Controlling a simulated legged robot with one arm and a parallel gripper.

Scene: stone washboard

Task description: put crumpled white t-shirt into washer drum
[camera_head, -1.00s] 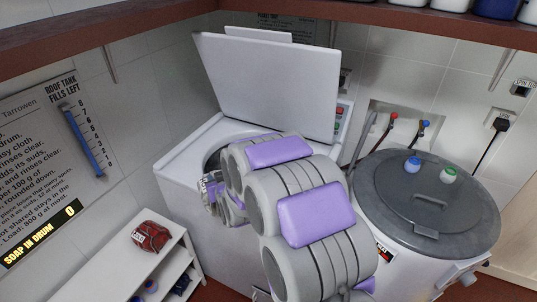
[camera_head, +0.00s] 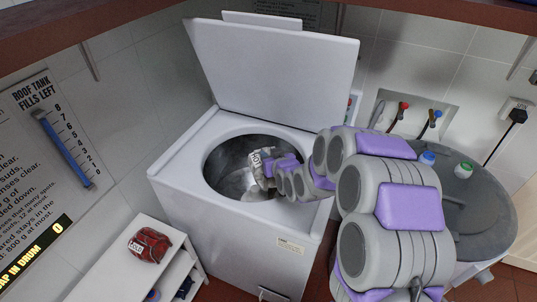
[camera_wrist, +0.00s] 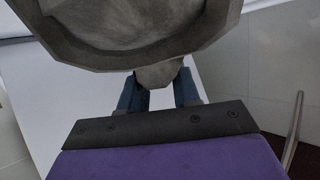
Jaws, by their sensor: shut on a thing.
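The white washer stands in the middle of the head view with its lid up. Its round drum (camera_head: 216,163) is open, with a grey inside wall. My gripper (camera_head: 270,167) is at the drum's mouth, reached in from the right. A small whitish bundle with a printed tag, which I take as the crumpled white t-shirt (camera_head: 256,158), is at its tip. In the wrist view my gripper (camera_wrist: 158,88) has its two blue fingers on a grey-looking, shaded mass, apparently the same t-shirt (camera_wrist: 110,28). A pale patch lower in the drum is unclear.
A red tagged bundle (camera_head: 149,246) lies on a white shelf (camera_head: 108,263) at lower left. The raised washer lid (camera_head: 275,75) stands behind the drum. A grey round tub (camera_head: 490,205) with small bottles is at right, partly behind my arm.

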